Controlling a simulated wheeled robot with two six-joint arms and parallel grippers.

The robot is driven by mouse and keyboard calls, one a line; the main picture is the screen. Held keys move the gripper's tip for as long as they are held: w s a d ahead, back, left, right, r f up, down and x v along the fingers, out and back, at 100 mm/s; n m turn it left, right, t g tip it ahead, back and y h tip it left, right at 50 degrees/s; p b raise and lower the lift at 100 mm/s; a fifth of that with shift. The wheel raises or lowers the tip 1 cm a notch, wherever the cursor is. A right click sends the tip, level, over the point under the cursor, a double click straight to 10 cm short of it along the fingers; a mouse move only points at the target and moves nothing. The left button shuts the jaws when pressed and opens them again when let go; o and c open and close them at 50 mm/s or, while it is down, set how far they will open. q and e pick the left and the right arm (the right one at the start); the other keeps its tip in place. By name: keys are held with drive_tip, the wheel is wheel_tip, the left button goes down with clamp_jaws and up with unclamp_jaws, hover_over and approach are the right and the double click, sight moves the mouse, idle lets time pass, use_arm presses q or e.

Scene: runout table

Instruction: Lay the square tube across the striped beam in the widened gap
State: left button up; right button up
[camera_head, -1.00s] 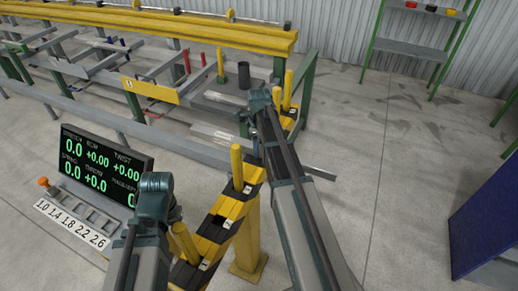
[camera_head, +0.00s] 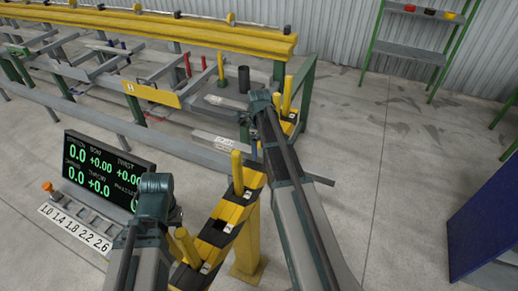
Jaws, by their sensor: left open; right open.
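The yellow-and-black striped beam (camera_head: 227,213) runs slantwise below the middle, with upright yellow pegs such as the near one (camera_head: 185,245) and the middle one (camera_head: 237,172). A long grey bar (camera_head: 318,179) sticks out to the right beyond my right arm; I cannot tell whether it is the square tube or a table rail. My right gripper (camera_head: 248,124) is open near the far end of the beam, partly hidden by its wrist. My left gripper (camera_head: 175,214) is open, mostly hidden behind its arm, left of the beam.
The runout table (camera_head: 190,37) with its yellow rail spans the back left. A dark cylinder (camera_head: 243,79) stands on it. A display (camera_head: 107,168) and a numbered panel (camera_head: 75,228) are at left. A blue panel (camera_head: 485,220) stands at right. Floor between is clear.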

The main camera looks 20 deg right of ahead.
sight(260, 152)
wheel_tip(260, 152, up, 10)
drive_tip(key=p, duration=0.8)
drive_tip(key=shift+f+p, duration=0.15)
drive_tip(key=shift+p, duration=0.25)
drive_tip(key=shift+d, duration=0.1)
